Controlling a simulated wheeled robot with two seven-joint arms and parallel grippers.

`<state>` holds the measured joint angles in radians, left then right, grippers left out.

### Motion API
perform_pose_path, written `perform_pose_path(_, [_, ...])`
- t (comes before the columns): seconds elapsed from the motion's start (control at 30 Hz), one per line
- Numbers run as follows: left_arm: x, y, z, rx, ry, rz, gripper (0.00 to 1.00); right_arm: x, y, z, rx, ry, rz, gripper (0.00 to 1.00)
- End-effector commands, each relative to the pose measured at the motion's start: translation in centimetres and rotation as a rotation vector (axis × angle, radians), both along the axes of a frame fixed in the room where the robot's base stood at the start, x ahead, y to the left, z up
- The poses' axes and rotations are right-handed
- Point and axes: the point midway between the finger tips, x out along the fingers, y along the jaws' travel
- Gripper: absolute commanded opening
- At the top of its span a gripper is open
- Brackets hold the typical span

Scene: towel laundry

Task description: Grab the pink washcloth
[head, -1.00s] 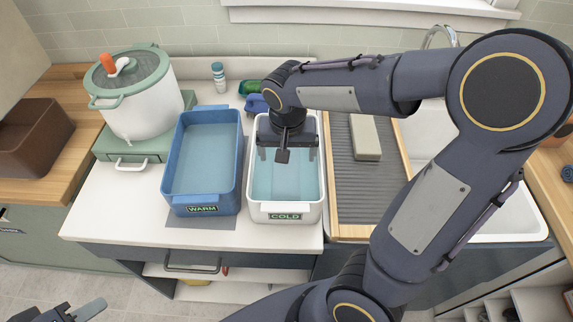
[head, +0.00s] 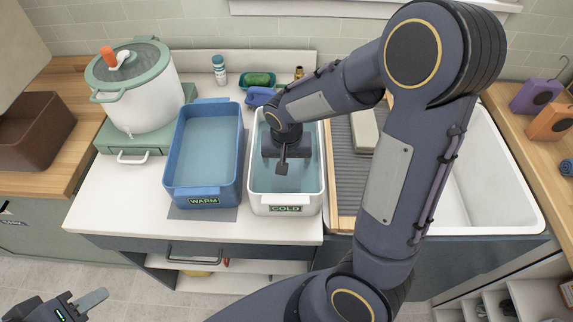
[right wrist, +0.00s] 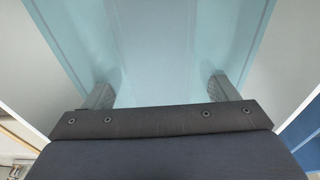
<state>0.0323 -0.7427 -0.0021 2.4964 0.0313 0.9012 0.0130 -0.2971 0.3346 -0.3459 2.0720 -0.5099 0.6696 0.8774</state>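No pink washcloth shows in any view. My right arm reaches down into the white tub labelled COLD (head: 286,209), which holds pale blue water (head: 300,180). In the right wrist view my right gripper (right wrist: 160,92) has its two fingers wide apart, with only blue water and the tub floor between them. Their tips look dipped in the water. My left gripper (head: 92,300) is at the bottom left, above the floor, away from the counter. Only one finger shows clearly.
A blue tub labelled WARM (head: 204,201) with water stands left of the cold tub. A white pot (head: 140,100) is further left. A ribbed drainboard (head: 345,150) with a pale block (head: 365,130) and the sink (head: 500,180) lie right. Bare counter is at front left.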

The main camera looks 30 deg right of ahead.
Motion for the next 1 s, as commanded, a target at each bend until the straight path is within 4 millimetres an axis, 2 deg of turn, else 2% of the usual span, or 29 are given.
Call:
perform_pose_path(0.03, [0.0, 0.0, 0.0, 0.000, 0.000, 0.000, 0.36, 0.0, 0.0, 0.0, 0.000, 0.000, 0.000, 0.73])
perform_pose_path(0.3, [0.0, 0.0, 0.0, 0.000, 0.000, 0.000, 0.36, 0.0, 0.0, 0.1, 0.000, -0.001, 0.000, 0.40])
perform_pose_path(0.5, [0.0, 0.0, 0.0, 0.000, 0.000, 0.000, 0.36, 0.0, 0.0, 0.1, 0.000, -0.001, 0.000, 0.40])
perform_pose_path(0.63, [0.0, 0.0, 0.0, 0.000, 0.000, 0.000, 0.36, 0.1, 0.0, 1.2, 0.001, -0.005, 0.000, 0.40])
perform_pose_path(1.0, [0.0, 0.0, -0.3, 0.000, 0.000, 0.000, 0.36, 0.1, 0.0, 8.2, 0.001, -0.005, 0.001, 0.40])
